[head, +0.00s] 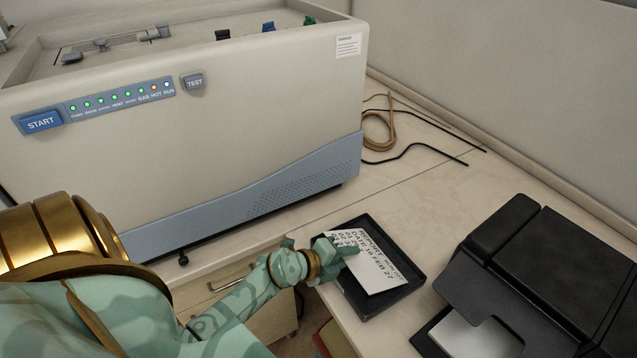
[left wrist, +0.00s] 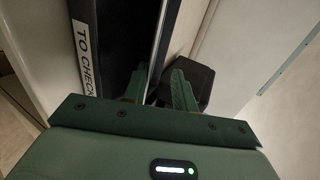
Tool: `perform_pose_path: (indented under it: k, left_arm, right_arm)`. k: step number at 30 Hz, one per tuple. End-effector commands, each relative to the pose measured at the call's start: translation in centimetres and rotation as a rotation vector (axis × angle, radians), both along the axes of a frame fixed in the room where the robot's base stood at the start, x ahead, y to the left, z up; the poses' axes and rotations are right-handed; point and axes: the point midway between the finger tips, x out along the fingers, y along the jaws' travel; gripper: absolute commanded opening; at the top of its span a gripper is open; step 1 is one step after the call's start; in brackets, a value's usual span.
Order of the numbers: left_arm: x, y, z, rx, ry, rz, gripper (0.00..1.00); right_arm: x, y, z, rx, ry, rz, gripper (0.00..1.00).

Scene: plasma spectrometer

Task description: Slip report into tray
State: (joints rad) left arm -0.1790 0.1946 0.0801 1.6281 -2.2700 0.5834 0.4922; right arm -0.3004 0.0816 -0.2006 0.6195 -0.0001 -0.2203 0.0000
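The report (head: 376,270), a white sheet with printed text, is at the black tray (head: 418,282). It sits at an angle to the tray, and its upper corner overlaps the tray's back rim. My left gripper (head: 337,248) is at the report's left edge, with one finger in front of the sheet. In the left wrist view its two fingers (left wrist: 160,88) stand apart, with a thin pale edge between them. I cannot tell whether the sheet still touches a finger. A "TO CHECK" label (left wrist: 84,58) shows beside the fingers. My right gripper is out of view.
A black printer (head: 545,270) with a white sheet (head: 470,335) stands right of the tray. A large beige spectrometer (head: 190,140) fills the back left. Cables (head: 415,148) lie on the bench behind. The bench between spectrometer and printer is mostly clear.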

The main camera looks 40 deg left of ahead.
Motion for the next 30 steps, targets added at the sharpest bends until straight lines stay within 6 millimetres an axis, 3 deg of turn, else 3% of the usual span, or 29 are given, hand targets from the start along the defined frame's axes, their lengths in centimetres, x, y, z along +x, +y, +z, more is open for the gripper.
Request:
perform_pose_path:
  k: [9, 15, 30]
  left_arm:
    - [-7.5, 2.5, 4.0, 0.001, 0.003, 0.0, 0.27]
    - [-10.4, 3.6, 5.4, 0.002, 0.001, 0.0, 0.27]
    - [-11.3, 3.9, 5.9, 0.0, 0.0, 0.001, 0.27]
  right_arm:
    - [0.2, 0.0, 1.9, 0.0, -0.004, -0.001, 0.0]
    - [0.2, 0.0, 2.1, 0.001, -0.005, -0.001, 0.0]
    - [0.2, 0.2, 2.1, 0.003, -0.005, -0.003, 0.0]
